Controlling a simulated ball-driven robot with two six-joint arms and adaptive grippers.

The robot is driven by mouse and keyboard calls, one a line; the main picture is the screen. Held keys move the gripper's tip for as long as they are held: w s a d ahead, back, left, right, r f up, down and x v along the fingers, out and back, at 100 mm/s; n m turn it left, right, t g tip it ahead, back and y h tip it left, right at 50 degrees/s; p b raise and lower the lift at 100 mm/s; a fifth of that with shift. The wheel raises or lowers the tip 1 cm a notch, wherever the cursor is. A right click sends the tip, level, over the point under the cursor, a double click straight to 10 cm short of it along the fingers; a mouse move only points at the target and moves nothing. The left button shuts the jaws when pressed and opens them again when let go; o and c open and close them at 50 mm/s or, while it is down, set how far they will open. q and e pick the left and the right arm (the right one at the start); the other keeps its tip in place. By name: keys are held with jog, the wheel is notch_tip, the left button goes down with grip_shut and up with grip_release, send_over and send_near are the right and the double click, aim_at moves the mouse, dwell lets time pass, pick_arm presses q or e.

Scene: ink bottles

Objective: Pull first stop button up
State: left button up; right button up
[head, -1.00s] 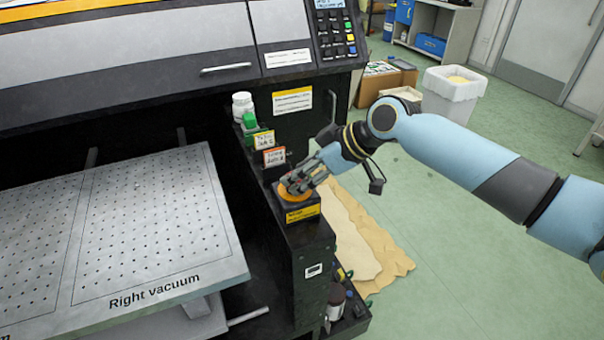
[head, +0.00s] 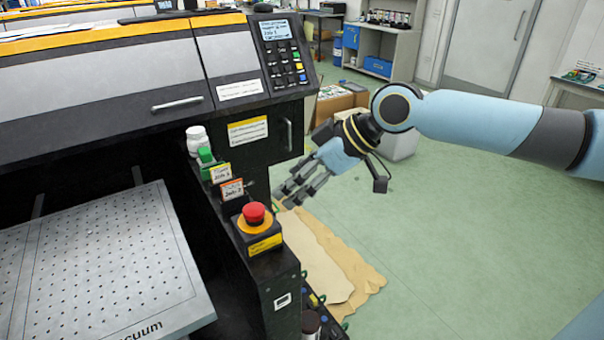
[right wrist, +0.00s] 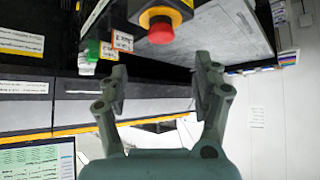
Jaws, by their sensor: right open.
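The red stop button (head: 254,213) sits on a yellow ring on a black box with a yellow label (head: 265,244), at the corner of the machine's side ledge. It also shows at the top of the right wrist view (right wrist: 161,32), beyond the fingertips and uncovered. My right gripper (head: 288,196) is open and empty, to the right of the button and apart from it. In the right wrist view its two fingers (right wrist: 161,75) stand wide apart with nothing between them. My left gripper is not in view.
Two small label cards (head: 231,190), a green item (head: 206,156) and a white bottle (head: 197,141) stand behind the button on the ledge. The perforated vacuum table (head: 110,262) is at left. Brown paper (head: 335,270) lies on the floor. Open floor is at right.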

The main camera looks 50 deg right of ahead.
jog(key=shift+v, duration=1.05)
jog(key=shift+f, duration=0.1)
